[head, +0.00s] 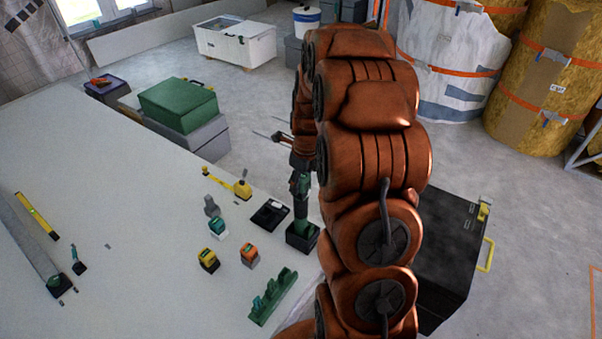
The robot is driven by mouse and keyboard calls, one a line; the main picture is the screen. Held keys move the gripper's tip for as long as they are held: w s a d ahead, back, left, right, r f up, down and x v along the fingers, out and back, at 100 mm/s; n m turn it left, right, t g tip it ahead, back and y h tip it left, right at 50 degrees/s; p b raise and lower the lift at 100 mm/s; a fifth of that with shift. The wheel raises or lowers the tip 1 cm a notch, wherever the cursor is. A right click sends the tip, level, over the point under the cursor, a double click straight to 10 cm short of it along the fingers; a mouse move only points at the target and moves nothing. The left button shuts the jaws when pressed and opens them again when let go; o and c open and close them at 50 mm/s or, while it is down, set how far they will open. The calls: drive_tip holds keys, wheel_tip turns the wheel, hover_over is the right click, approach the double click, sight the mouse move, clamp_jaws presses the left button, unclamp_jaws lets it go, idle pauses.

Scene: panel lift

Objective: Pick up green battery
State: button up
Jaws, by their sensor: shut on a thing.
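My gripper (300,205) points down at the end of my orange arm, left of the arm's big links, near the table's right edge. It is shut on a dark green and black block, which I take for the green battery (302,233). My fingers are small and dark here, so their exact hold is unclear. I cannot tell whether the block touches the table.
The white table (120,230) bears a yellow block (208,260), an orange block (249,256), a green rack (272,297), a black tray (269,214) and a yellow tape measure (242,189). A black case (445,260) stands right of my arm. The table's left middle is mostly clear.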

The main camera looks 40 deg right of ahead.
drive_tip(key=s+a+r, duration=0.1)
drive_tip(key=s+a, duration=0.5)
drive_tip(key=s, duration=0.2)
drive_tip(key=shift+s+a+b, duration=0.15)
drive_tip(key=shift+a+b, duration=0.1)
drive_tip(key=shift+b, duration=0.05)
idle(0.3)
